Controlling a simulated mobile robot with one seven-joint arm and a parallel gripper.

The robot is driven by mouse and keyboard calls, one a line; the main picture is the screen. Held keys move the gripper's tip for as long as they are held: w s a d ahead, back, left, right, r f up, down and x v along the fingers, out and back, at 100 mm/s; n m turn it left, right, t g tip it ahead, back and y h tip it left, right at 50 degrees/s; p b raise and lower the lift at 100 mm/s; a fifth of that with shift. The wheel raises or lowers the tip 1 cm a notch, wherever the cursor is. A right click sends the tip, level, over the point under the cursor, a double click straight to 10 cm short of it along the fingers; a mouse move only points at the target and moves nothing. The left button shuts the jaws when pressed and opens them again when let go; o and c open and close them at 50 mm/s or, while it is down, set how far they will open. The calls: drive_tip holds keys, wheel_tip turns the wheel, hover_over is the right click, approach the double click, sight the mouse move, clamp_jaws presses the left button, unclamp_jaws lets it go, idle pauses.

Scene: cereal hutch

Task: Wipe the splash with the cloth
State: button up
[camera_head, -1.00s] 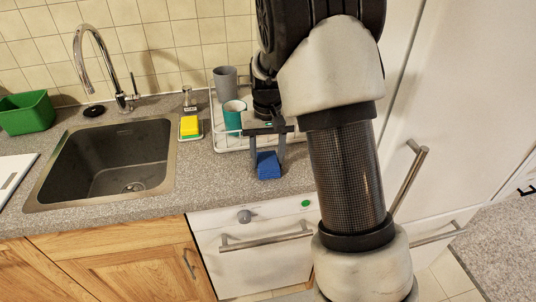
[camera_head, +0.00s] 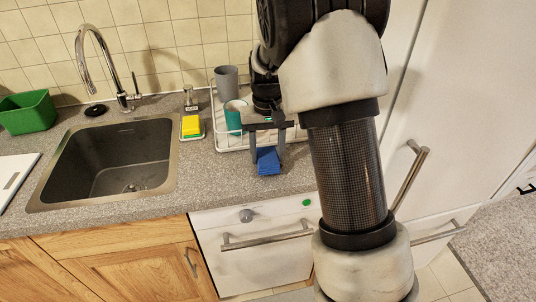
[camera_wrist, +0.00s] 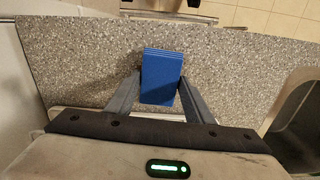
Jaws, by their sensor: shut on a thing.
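The blue folded cloth (camera_head: 268,161) is between the fingers of my gripper (camera_head: 267,153), at the front of the grey speckled counter, right of the sink. In the wrist view the cloth (camera_wrist: 161,77) sits upright between the two grey fingers of my gripper (camera_wrist: 160,92), which are shut on it. Its lower end is close to the counter top; I cannot tell whether it touches. No splash can be made out on the counter in either view.
A dish rack (camera_head: 232,143) with a grey cup (camera_head: 227,82) and a teal cup (camera_head: 234,119) stands behind my gripper. A yellow sponge (camera_head: 192,126) lies beside the sink (camera_head: 105,165). A green tub (camera_head: 28,113) is far left. Bare counter (camera_head: 225,178) lies left of the cloth.

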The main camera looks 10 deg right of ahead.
drive_tip(key=shift+d+r+p, duration=0.25)
drive_tip(key=shift+r+p, duration=0.05)
drive_tip(key=shift+r, duration=0.45)
drive_tip(key=shift+r+p, duration=1.8)
drive_tip(key=shift+r, duration=0.65)
drive_tip(key=shift+r, duration=0.1)
drive_tip(key=p, duration=0.3)
drive_tip(key=shift+r, duration=0.25)
drive_tip(key=shift+f+p, duration=0.1)
drive_tip(key=shift+p, duration=0.4)
